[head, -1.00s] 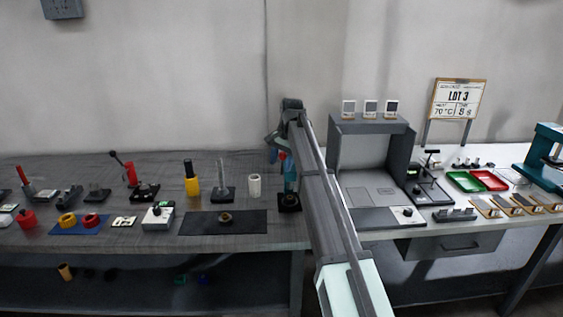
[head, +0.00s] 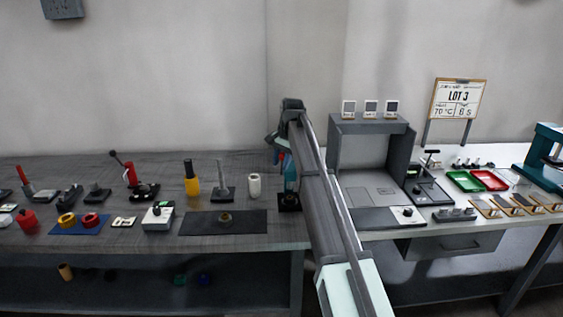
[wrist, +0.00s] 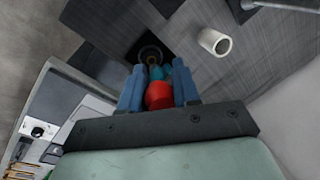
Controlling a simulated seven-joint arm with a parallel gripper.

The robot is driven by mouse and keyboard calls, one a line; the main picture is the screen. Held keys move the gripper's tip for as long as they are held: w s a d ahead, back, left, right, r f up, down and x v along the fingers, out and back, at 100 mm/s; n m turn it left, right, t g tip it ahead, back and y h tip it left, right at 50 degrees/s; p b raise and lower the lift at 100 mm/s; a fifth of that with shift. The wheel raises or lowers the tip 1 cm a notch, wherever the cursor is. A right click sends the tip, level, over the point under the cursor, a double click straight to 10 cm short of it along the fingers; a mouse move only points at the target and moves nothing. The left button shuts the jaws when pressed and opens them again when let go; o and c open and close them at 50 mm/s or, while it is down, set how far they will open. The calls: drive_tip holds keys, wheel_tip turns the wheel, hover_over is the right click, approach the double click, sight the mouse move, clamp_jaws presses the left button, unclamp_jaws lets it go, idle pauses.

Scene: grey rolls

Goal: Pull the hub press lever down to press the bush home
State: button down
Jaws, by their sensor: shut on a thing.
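The hub press (head: 291,185) is a teal column on a black base at the right end of the dark bench, partly hidden behind my arm in the head view. In the wrist view its teal body (wrist: 156,73) and black base (wrist: 143,48) show beyond the fingers. The lever's red knob (wrist: 158,96) sits between my blue fingers. My gripper (wrist: 158,84) is shut on this knob; it is small and partly hidden in the head view (head: 281,158). The bush cannot be made out.
A white cylinder (head: 254,185) stands just left of the press; it also shows in the wrist view (wrist: 215,41). A dark mat (head: 198,228) with a small brass ring lies in front. A grey frame (head: 408,155) stands to the right.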

drive_tip(key=s+f+n+t, duration=0.1)
drive_tip(key=s+f+t, duration=0.4)
drive_tip(key=f+t, duration=0.5)
drive_tip(key=shift+t, duration=0.3)
idle(0.4)
drive_tip(key=shift+w+f, duration=0.1)
drive_tip(key=shift+f, duration=0.1)
drive_tip(key=c, duration=0.8)
unclamp_jaws()
drive_tip(key=v, duration=1.3)
drive_tip(key=shift+s+d+r, duration=0.2)
drive_tip(key=shift+s+d, duration=0.05)
drive_tip(key=shift+s, duration=0.05)
